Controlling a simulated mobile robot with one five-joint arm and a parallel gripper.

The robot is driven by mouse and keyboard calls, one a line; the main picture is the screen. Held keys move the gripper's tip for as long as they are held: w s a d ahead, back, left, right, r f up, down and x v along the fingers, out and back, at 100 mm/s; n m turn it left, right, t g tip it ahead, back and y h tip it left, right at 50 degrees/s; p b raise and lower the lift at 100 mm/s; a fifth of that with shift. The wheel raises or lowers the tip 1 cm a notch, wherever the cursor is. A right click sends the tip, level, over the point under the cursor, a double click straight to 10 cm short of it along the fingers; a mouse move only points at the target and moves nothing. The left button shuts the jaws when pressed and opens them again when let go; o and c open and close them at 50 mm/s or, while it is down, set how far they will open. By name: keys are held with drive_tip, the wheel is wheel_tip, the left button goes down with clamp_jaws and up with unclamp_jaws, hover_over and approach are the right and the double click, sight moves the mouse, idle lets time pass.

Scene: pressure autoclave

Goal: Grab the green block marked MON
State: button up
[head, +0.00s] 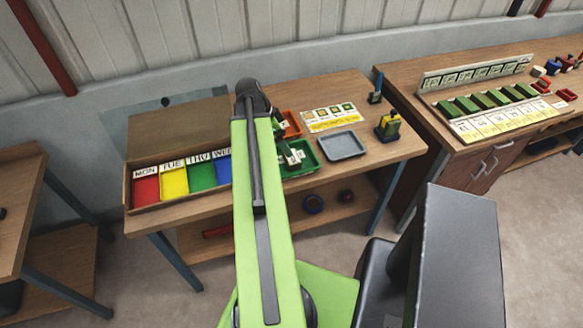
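A row of green blocks (485,101) stands on the right bench, behind a strip of white cards; any markings on them are too small to read. On the near table, a small item with a pale top (294,157) sits in or over a green tray (311,158); I cannot tell whether it is a block marked MON. My light green arm reaches over this table. The end of my gripper (283,147) seems to show just right of the arm, close to that item. Its fingers are mostly hidden, so their opening and any contact are unclear.
A wooden box has coloured compartments labelled MON (146,190), TUE (174,182), THU and WED. Floor separates the benches.

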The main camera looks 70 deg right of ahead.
sight(294, 157)
drive_tip(key=b+x, duration=0.4)
drive_tip(key=x, duration=0.2)
drive_tip(key=shift+f+b, duration=0.3)
drive_tip(key=shift+f, duration=0.05)
drive_tip(key=shift+s+d+f, duration=0.1)
drive_tip(key=b+x, duration=0.5)
drive_tip(key=shift+w+d+f, duration=0.1)
drive_tip(key=shift+w+f, duration=0.15)
drive_tip(key=shift+w, duration=0.1)
drive_tip(key=shift+r, duration=0.15)
drive_tip(key=c, duration=1.5)
